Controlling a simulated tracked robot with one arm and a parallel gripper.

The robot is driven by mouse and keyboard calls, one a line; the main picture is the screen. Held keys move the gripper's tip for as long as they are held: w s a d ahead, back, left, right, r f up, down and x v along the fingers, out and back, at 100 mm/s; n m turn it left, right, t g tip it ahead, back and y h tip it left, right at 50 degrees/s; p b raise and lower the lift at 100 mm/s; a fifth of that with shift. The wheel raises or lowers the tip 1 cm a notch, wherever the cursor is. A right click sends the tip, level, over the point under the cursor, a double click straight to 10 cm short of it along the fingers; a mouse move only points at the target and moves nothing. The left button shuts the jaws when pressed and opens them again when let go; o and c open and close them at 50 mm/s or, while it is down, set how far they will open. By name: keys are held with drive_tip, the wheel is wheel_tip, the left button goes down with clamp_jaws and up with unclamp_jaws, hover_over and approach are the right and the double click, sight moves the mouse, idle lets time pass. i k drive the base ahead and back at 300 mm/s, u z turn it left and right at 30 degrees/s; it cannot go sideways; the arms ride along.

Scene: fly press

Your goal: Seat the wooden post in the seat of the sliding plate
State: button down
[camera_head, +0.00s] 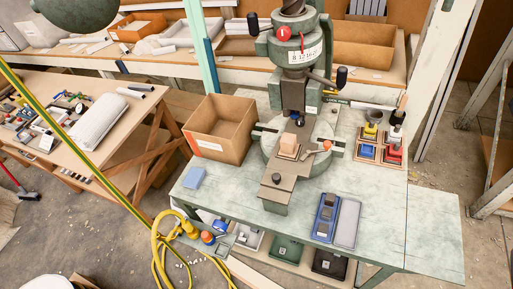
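The green fly press (297,85) stands at the back of the pale green workbench. Its sliding plate (282,184), brownish with a dark round knob (276,179), sticks out from the round bed toward the front. A pale wooden block (289,143), which looks like the wooden post, stands upright at the plate's rear end, in front of and below the press ram (298,113). The plate's seat is not visible, and I cannot tell whether the block sits in it or only on the plate. My gripper is not in view.
An open cardboard box (221,128) stands left of the press; a blue pad (194,178) lies in front of it. Small trays with coloured items (381,147) stand right. A blue tray (326,217) lies front right. The right front bench top is clear. A yellow hose (163,245) hangs left.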

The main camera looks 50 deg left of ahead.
sight(290, 149)
drive_tip(key=u, duration=0.1)
drive_tip(key=i, duration=1)
drive_tip(key=z, duration=0.05)
